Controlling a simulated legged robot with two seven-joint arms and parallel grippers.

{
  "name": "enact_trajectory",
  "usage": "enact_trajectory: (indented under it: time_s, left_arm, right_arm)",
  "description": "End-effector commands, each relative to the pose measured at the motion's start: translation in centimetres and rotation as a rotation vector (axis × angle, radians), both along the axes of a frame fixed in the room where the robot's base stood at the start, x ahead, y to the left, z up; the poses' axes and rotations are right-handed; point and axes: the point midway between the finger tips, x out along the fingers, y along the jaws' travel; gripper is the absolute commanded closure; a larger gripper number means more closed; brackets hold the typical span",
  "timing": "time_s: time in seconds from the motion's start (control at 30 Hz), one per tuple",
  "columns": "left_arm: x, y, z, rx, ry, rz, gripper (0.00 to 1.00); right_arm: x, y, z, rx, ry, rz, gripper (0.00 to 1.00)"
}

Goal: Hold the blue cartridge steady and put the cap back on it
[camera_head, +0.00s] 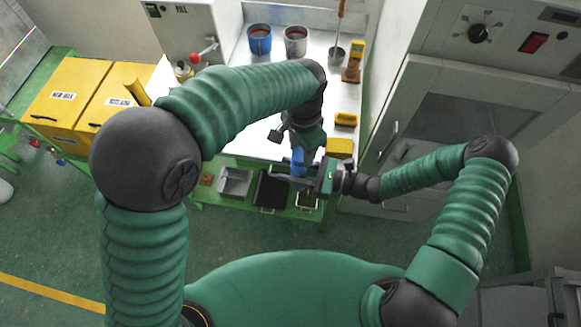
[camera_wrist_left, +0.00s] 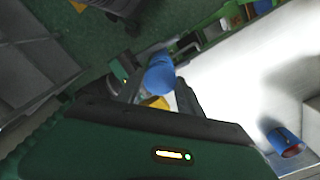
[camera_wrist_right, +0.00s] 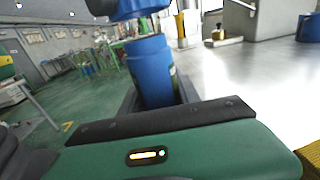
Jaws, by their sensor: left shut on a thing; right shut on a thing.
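The blue cartridge (camera_wrist_right: 150,75) stands roughly upright between the fingers of my right gripper (camera_wrist_right: 155,100) in the right wrist view. The blue cap (camera_wrist_right: 138,8) is just above its top, cut off by the picture's upper edge, with a narrow gap below it. In the head view my left gripper (camera_head: 300,142) points down over the table's front edge, above the blue cartridge (camera_head: 297,160). My right gripper (camera_head: 300,178) reaches in from the right and is shut on the cartridge. In the left wrist view a blue piece (camera_wrist_left: 158,78) lies between my left gripper's fingers (camera_wrist_left: 160,95).
The metal table (camera_head: 285,85) carries a blue cup (camera_head: 260,40), a grey cup (camera_head: 295,40) and yellow blocks (camera_head: 341,148) on its right. Yellow bins (camera_head: 70,90) stand at left. Trays (camera_head: 235,181) sit on the green lower shelf. A large machine (camera_head: 450,110) stands at right.

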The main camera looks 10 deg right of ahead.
Motion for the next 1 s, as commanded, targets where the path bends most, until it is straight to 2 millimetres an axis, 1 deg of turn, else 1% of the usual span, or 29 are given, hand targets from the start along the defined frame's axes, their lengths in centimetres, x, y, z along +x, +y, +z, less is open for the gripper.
enact_trajectory:
  time_s: [0.17,0.3,0.7,1.0]
  left_arm:
    - [0.0,0.0,0.0,0.000,0.000,0.000,0.95]
    - [-0.2,0.6,0.4,-0.012,0.001,0.001,0.95]
    - [-0.1,0.5,0.3,-0.011,0.001,0.000,0.95]
    - [-0.1,0.6,-1.3,-0.009,0.001,-0.002,0.95]
  right_arm:
    - [0.0,0.0,0.1,0.002,-0.001,0.000,1.00]
    - [0.0,0.0,0.1,0.002,-0.001,0.000,1.00]
    - [0.0,0.0,0.1,0.002,-0.001,0.000,1.00]
    - [0.0,0.0,0.1,0.002,-0.001,0.000,1.00]
